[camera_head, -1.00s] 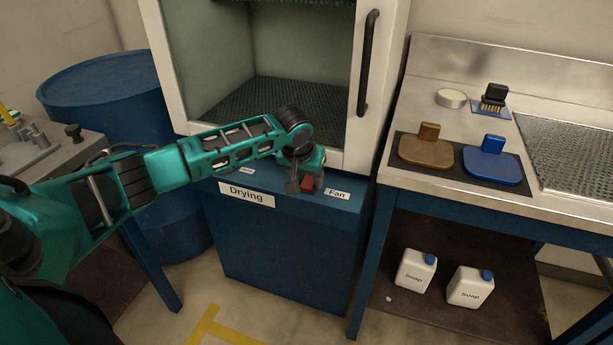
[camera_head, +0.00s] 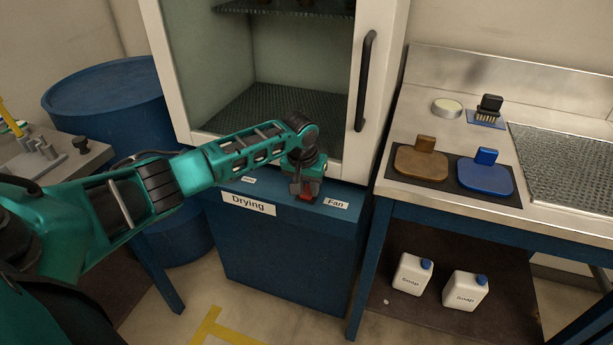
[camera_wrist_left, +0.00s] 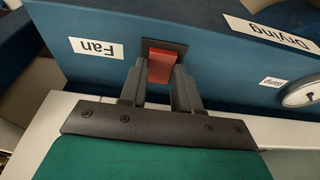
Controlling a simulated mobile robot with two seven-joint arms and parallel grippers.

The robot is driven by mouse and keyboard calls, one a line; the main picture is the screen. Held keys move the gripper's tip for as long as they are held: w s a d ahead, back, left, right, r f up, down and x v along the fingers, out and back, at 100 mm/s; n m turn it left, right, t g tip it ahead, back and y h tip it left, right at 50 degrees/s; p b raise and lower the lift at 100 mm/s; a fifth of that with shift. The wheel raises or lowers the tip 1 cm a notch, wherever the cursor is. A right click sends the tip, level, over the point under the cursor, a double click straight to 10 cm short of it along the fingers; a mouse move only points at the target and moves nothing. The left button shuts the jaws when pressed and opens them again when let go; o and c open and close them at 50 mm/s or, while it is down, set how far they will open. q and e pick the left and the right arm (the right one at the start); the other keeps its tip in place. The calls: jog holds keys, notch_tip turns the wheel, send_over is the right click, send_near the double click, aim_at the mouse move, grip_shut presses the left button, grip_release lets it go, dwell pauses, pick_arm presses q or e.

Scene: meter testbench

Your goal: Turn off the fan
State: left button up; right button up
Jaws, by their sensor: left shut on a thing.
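The red fan switch (camera_wrist_left: 162,67) sits in a dark plate on the blue panel, beside the "Fan" label (camera_wrist_left: 96,48). In the head view the red switch (camera_head: 306,197) shows just below my left gripper (camera_head: 304,190), left of the "Fan" label (camera_head: 336,203). In the left wrist view the two fingers of my left gripper (camera_wrist_left: 162,75) are on either side of the red switch, shut on it. My right gripper is in neither view.
The drying cabinet (camera_head: 178,75) with its black handle (camera_head: 366,80) stands above the blue panel. A "Drying" label (camera_head: 248,203) and a round gauge (camera_wrist_left: 300,94) are on the panel. A steel bench (camera_head: 460,120) is at the right, a blue barrel (camera_head: 105,100) at the left.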

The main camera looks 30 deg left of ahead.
aim_at(305, 196)
pick_arm(q)
jog(key=shift+w+a+r+g+p, duration=0.2)
jog(key=shift+w+g+p, duration=0.1)
jog(key=shift+g, duration=0.2)
jog(key=shift+d+f, duration=0.1)
jog(key=o, duration=1.1)
jog(key=shift+s, duration=0.1)
jog(key=shift+c, duration=0.2)
notch_tip(305, 196, up, 13)
jog(key=s+p, duration=0.1)
jog(key=p, duration=0.1)
jog(key=shift+s+d+f, duration=0.15)
jog(key=shift+s+d, duration=0.05)
jog(key=shift+s, duration=0.15)
